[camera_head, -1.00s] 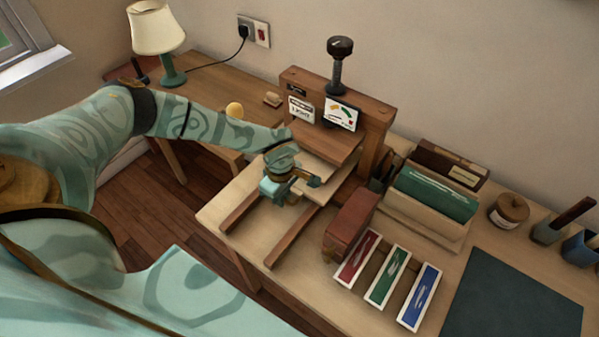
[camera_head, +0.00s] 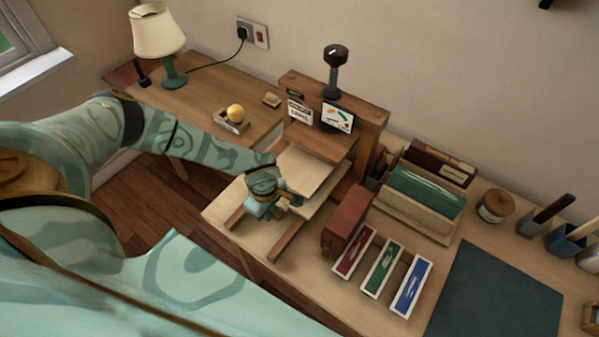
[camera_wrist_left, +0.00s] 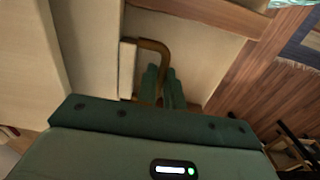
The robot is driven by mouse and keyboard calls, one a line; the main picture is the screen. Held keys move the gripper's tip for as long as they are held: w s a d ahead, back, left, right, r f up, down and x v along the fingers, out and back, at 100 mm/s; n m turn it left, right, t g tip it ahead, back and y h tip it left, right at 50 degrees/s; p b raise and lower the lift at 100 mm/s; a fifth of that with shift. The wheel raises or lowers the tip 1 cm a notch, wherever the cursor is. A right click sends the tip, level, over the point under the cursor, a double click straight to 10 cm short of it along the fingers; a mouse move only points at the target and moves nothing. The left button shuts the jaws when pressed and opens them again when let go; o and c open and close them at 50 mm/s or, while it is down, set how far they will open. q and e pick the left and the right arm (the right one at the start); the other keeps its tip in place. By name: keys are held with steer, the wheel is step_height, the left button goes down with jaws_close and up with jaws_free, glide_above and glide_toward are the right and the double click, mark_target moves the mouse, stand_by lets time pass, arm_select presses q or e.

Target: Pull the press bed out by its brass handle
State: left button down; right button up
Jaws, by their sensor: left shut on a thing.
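The wooden book press (camera_head: 372,122) stands on the desk, with a dark-knobbed screw on top. Its pale press bed (camera_head: 308,168) sticks out of the front, over two dark wooden rails (camera_head: 287,240). My left gripper (camera_head: 291,203) is at the front of the bed. In the left wrist view the brass handle (camera_wrist_left: 153,46) is a bent bar beside the bed's pale edge. The left gripper's green fingers (camera_wrist_left: 164,88) are shut on the handle, hiding its lower end. My right gripper is not in view.
A red-brown book block (camera_head: 346,215) stands right of the rails, close to the bed. Beyond it are red, green and blue trays (camera_head: 382,268), a rack of green books (camera_head: 428,190) and a dark mat (camera_head: 495,292). The desk's front edge lies near the rail ends.

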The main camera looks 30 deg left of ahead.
arm_select(q)
steer(key=shift+s+a+r+p, duration=0.1)
steer(key=shift+s+a+p, duration=0.1)
steer(key=shift+s+p, duration=1.5)
steer(key=shift+s+a+p, duration=0.15)
steer(key=shift+s+p, duration=0.75)
steer(key=shift+s, duration=1.6)
steer(key=shift+s+a+p, duration=0.1)
steer(key=shift+s+p, duration=0.5)
steer(key=shift+s, duration=0.55)
steer(key=c, duration=1.7)
jaws_free()
steer(key=shift+w, duration=0.1)
step_height(320, 180, up, 8)
steer(key=p, duration=0.8)
